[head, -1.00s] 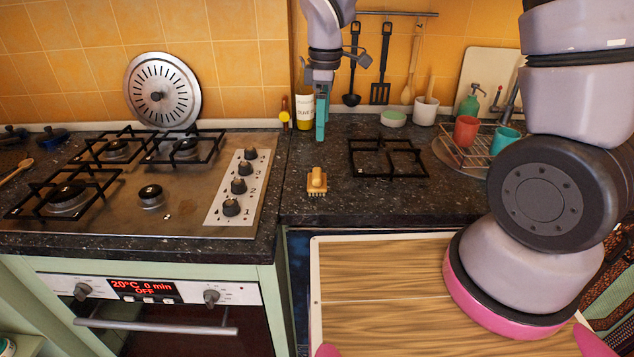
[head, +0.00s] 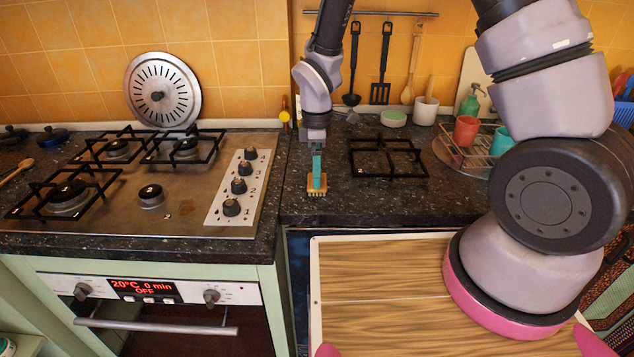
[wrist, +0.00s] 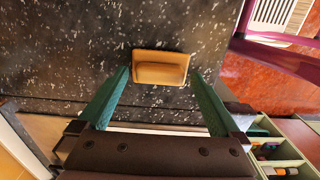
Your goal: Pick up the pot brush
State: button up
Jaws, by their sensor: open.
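The pot brush (head: 316,193) is a small yellow-brown block with a raised handle and bristles. It stands on the dark speckled counter, right of the stove. In the wrist view the brush (wrist: 160,67) lies just beyond the fingertips, centred between them. My gripper (head: 317,182) points down at the brush, and its teal fingers hide part of the brush in the head view. In the wrist view my gripper (wrist: 160,76) has its fingers spread wide, one on each side of the brush, with nothing held. I cannot tell whether the fingertips touch it.
The stove (head: 160,213) with its knobs is to the left. A black pot stand (head: 388,160) lies on the counter to the right. A dish rack (head: 470,150) with cups stands farther right. The counter just around the brush is clear.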

jog(key=shift+f, duration=0.3)
jog(key=c, duration=1.4)
notch_tip(320, 180, up, 10)
jog(key=shift+r, duration=0.1)
